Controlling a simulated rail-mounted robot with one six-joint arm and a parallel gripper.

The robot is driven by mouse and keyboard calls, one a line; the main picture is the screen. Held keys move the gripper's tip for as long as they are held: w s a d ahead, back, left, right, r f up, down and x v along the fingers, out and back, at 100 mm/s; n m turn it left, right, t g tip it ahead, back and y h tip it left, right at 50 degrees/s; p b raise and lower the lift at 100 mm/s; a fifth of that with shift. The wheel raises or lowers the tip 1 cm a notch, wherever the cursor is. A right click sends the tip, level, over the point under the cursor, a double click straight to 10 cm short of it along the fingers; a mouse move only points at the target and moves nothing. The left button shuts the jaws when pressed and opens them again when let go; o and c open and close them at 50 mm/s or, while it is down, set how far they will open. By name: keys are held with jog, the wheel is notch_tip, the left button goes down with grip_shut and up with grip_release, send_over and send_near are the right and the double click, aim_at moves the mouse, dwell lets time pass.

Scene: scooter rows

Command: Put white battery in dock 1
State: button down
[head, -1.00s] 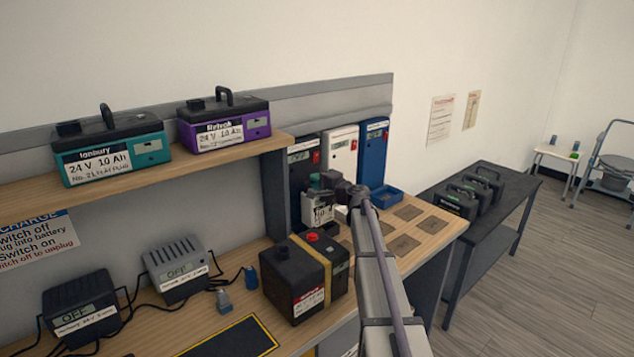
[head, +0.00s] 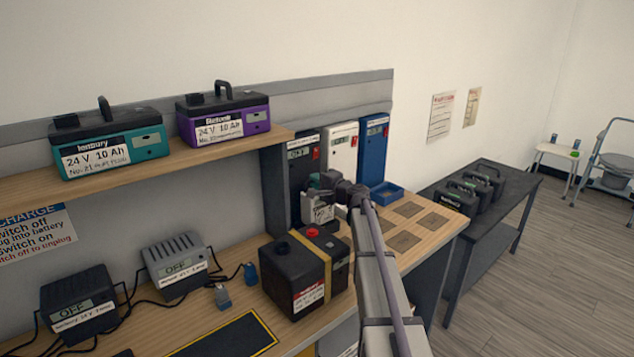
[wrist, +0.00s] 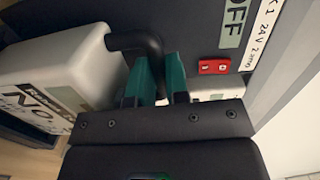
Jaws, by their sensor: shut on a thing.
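The white battery (head: 317,210) hangs in my gripper (head: 327,186) in front of the black dock (head: 302,160) in the head view. In the wrist view, the white battery (wrist: 60,70) is at the left, with a black handle (wrist: 138,42). My gripper's teal fingers (wrist: 160,80) are shut on that handle. The black dock's face (wrist: 185,30) is close behind, with an OFF display, a red switch and a label partly reading "1 24V 2 amp". My gripper partly hides the battery in the head view. I cannot tell whether the battery touches the dock.
A black battery with a yellow strap (head: 290,280) stands on the bench near my arm. Teal (head: 110,145) and purple (head: 225,118) batteries sit on the shelf.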

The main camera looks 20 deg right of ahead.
jog(key=shift+f+b, duration=0.95)
jog(key=c, duration=1)
grip_release()
jog(key=shift+c, duration=0.2)
jog(key=shift+s, duration=0.15)
jog(key=v, duration=1.1)
